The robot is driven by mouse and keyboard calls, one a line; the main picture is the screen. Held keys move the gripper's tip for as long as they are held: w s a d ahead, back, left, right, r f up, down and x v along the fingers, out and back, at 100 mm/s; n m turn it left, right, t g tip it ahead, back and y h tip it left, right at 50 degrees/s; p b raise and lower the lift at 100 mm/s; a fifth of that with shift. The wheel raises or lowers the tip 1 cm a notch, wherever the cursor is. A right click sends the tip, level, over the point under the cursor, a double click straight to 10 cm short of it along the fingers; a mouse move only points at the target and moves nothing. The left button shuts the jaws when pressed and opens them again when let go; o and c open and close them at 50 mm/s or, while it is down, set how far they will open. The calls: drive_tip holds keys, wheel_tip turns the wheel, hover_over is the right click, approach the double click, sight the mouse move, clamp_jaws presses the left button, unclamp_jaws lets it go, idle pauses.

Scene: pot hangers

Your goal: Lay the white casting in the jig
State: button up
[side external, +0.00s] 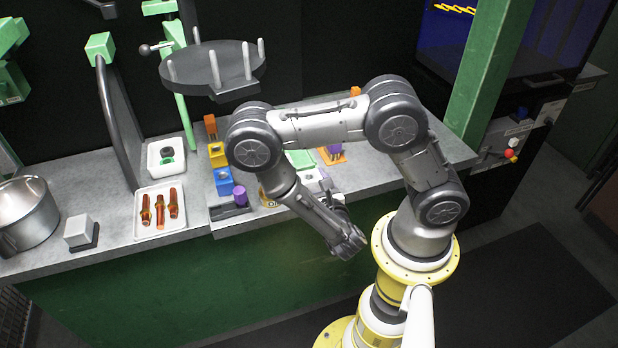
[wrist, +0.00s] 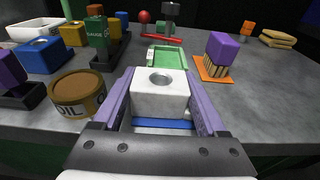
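The white casting (wrist: 160,92) is a pale block with a round metal-lined hole in its top. In the wrist view it sits between the two purple fingers of my gripper (wrist: 160,88). No clear gap shows on either side, but I cannot tell whether the fingers press on it. A blue strip (wrist: 165,124) shows just below its near face. A shallow green tray-like piece (wrist: 168,57), possibly the jig, lies just beyond the casting, and its bed looks empty.
An oil tin (wrist: 78,93) stands close on the left, with blue (wrist: 42,56) and green (wrist: 100,45) blocks behind it. A purple-topped brush (wrist: 222,47) stands on an orange mat at right. A red-handled tool (wrist: 160,39) lies behind the green piece. The right foreground counter is clear.

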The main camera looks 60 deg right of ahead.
sight(311, 184)
drive_tip(key=o, duration=0.4)
drive_tip(key=shift+a+r, duration=0.1)
drive_tip(key=shift+v, duration=3.65)
drive_tip(key=s+d+r+m+g+y, duration=0.1)
drive_tip(key=s+r+m+g+y, duration=0.15)
drive_tip(key=r+m+g, duration=0.55)
drive_tip(key=s+d+r+m+g+y, duration=0.15)
drive_tip(key=s+m+g, duration=0.3)
drive_tip(key=m, duration=0.75)
drive_tip(key=a+r+m+t+y, duration=0.2)
drive_tip(key=r, duration=0.2)
drive_tip(key=a+r+m+t+y, duration=0.2)
drive_tip(key=r+y, duration=0.1)
drive_tip(key=r, duration=0.1)
drive_tip(key=a+r+m+t+y, duration=0.2)
drive_tip(key=r+m, duration=0.1)
drive_tip(key=r, duration=0.2)
drive_tip(key=shift+w+a+t+y, duration=0.25)
drive_tip(key=shift+w+a+y, duration=0.05)
drive_tip(key=shift+w, duration=0.1)
